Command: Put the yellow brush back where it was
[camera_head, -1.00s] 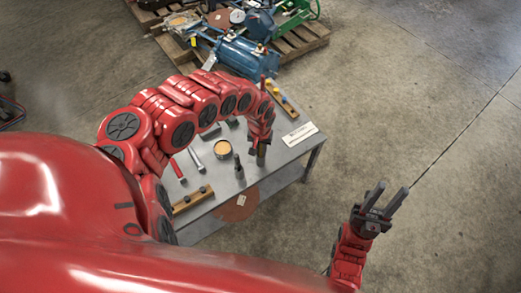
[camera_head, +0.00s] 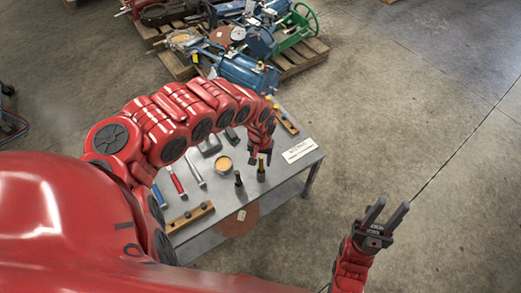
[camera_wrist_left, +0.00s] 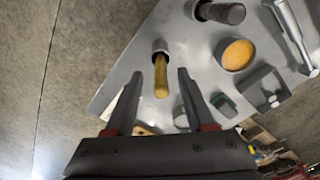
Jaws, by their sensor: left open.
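In the head view the brush (camera_head: 261,166) stands upright near the table's right side. My left gripper (camera_head: 260,156) is above it, open; in the wrist view its fingers (camera_wrist_left: 159,76) lie to either side of the handle, with gaps on both sides. Whether the handle is between the fingers in depth is hard to tell. My right gripper (camera_head: 384,216) is open and empty, right of the table.
The table (camera_head: 210,237) also holds a dark-handled tool (camera_head: 239,180), a round orange-filled tin (camera_head: 224,164), a wooden block (camera_head: 190,216), a red-handled tool (camera_head: 177,183) and a white label (camera_head: 299,150). A loaded pallet (camera_head: 305,54) lies beyond. Floor on the right is clear.

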